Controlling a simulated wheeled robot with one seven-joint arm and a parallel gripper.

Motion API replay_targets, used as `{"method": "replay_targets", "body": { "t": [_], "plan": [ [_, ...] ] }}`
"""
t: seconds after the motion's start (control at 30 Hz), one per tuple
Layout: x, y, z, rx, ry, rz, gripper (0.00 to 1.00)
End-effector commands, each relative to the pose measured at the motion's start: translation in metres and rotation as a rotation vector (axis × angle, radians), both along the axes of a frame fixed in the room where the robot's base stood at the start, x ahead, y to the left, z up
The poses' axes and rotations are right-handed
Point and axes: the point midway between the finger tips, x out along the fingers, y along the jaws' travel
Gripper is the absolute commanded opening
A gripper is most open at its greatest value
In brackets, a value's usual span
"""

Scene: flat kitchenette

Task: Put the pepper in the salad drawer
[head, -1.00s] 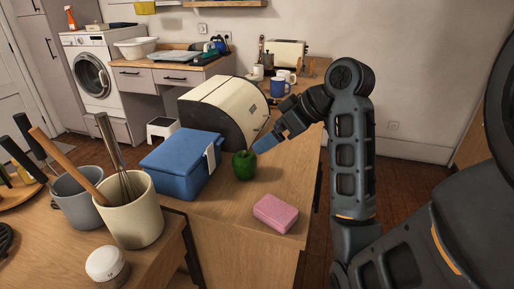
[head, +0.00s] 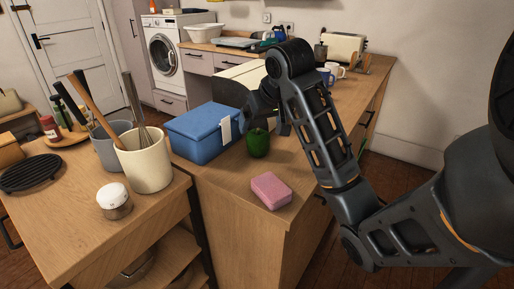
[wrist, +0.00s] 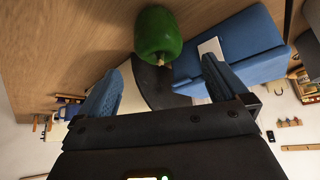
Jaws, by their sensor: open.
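The green pepper (head: 258,143) stands on the wooden counter, beside the blue box and behind the pink sponge. In the wrist view the pepper (wrist: 155,32) is at the top centre, beyond and between the spread blue fingers. My gripper (wrist: 165,80) is open, with nothing between its fingers. In the head view my gripper is largely hidden by my own wrist, above and just behind the pepper. No salad drawer can be made out in either view.
The pink sponge (head: 271,190) lies near the counter's front edge. A cream utensil pot (head: 145,165) and a white-lidded jar (head: 114,200) are at left. Mugs and a toaster (head: 343,46) stand farther back.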

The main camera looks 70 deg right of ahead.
Motion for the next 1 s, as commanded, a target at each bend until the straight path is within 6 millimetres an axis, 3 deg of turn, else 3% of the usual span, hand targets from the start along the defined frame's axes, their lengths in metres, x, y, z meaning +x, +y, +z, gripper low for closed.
{"method": "replay_targets", "body": {
  "t": [0.5, 0.8, 1.0],
  "plan": [
    [0.021, -0.023, -0.047, 0.002, 0.002, 0.001, 1.0],
    [0.024, -0.025, -0.051, 0.001, -0.001, 0.002, 1.0],
    [0.024, -0.025, -0.051, 0.001, -0.001, 0.002, 0.83]
  ]
}}
